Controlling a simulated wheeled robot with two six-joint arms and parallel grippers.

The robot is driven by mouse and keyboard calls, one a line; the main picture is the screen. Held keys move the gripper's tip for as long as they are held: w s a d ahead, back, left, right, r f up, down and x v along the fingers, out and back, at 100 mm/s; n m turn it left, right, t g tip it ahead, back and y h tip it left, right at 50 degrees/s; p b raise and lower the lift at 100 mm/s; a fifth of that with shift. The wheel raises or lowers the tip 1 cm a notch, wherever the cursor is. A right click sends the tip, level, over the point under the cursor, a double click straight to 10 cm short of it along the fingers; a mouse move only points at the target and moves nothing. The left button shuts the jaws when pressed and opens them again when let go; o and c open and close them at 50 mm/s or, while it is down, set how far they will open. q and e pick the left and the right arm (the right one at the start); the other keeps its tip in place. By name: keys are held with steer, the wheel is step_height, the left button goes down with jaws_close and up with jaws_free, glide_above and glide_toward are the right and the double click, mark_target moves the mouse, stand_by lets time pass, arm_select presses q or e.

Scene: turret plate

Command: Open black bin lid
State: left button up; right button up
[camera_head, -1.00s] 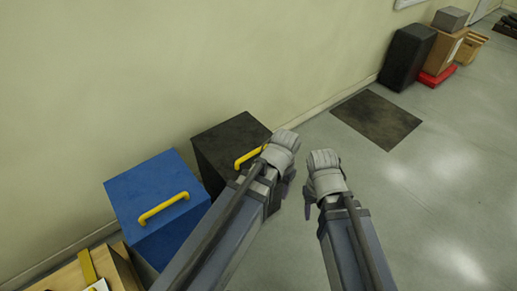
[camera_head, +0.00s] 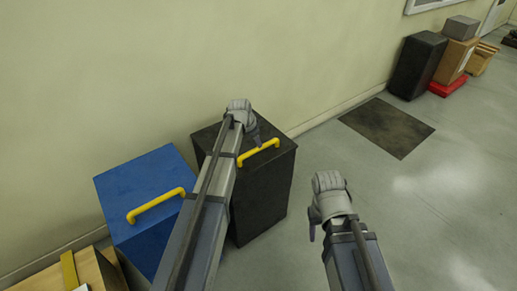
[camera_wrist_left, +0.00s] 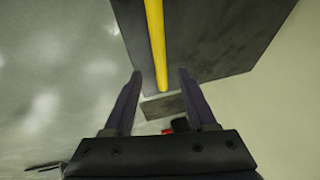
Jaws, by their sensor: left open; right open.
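The black bin (camera_head: 265,195) stands against the wall with its lid (camera_head: 218,140) closed and a yellow handle (camera_head: 259,153) on top. My left gripper (camera_head: 255,132) is over the lid, close to the handle's far side. In the left wrist view, my left gripper (camera_wrist_left: 160,76) is open, and the yellow handle (camera_wrist_left: 155,35) runs into the gap between its two fingers. Its contact with the handle cannot be told. My right gripper (camera_head: 318,218) hangs over the floor right of the bin, empty. My left forearm hides part of the black bin.
A blue bin (camera_head: 140,190) with a yellow handle stands just left of the black bin. A wooden crate (camera_head: 92,272) is at the lower left. The floor to the right is clear around a dark mat (camera_head: 387,127). Boxes stand farther along the wall.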

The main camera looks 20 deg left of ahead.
mark_target(258, 148)
arm_select(q)
steer(key=b+x, duration=0.6)
steer(key=x, duration=0.1)
steer(key=shift+w+f, duration=0.1)
steer(key=shift+f, duration=0.05)
jaws_close()
stand_by(0.3)
stand_by(1.0)
